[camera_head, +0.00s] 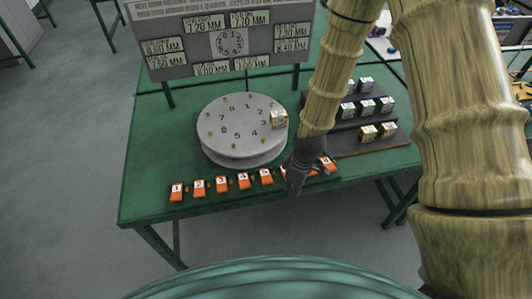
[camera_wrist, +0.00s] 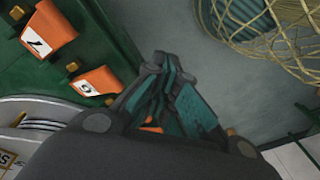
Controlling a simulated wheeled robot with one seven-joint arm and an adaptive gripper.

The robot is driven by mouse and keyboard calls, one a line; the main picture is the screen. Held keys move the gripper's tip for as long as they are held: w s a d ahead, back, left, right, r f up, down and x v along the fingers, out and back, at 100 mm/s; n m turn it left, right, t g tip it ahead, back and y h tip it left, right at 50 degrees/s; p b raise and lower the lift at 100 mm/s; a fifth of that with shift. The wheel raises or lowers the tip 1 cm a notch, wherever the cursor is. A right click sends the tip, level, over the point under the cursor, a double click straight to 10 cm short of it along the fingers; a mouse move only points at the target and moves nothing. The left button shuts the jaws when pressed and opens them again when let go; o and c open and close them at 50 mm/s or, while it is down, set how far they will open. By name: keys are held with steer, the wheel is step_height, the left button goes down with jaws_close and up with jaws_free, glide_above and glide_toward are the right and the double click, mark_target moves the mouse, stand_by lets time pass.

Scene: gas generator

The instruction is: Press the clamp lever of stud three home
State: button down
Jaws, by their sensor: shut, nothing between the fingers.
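Orange levers with white number tags line the green table's front edge in the head view. The lever marked 3 (camera_head: 221,184) is third from the left; I cannot tell whether it is fully pressed. A round grey numbered disc (camera_head: 240,150) stands behind the row, with a small tan-and-white block (camera_head: 279,120) at its right rim, beside the 3. My gripper (camera_head: 295,184) is shut and empty, pointing down over the right part of the row, right of the lever marked 5 (camera_head: 265,176), hiding some levers. In the wrist view my gripper (camera_wrist: 165,62) is beside two orange levers (camera_wrist: 92,82).
A dark stepped rack (camera_head: 355,140) with several small blocks stands right of the disc. A board (camera_head: 225,35) with millimetre labels stands behind it. Small brass pegs sit between the levers. The floor (camera_head: 60,170) is open left of the table.

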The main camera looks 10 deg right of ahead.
steer(key=s+d+f+m+b, duration=0.1)
steer(key=s+f+m+b, duration=0.1)
steer(key=s+f, duration=0.4)
steer(key=s+d+f+m+h+b, duration=0.1)
steer(key=s+d+f+m+b, duration=0.1)
steer(key=s+f+m, duration=0.2)
steer(key=s+d+f+m+b, duration=0.1)
steer(key=s+f+m+b, duration=0.2)
steer(key=s+f, duration=0.7)
steer(key=s+m, duration=0.1)
steer(key=s, duration=0.2)
steer(key=shift+s+d+f, duration=0.25)
steer(key=shift+d, duration=0.15)
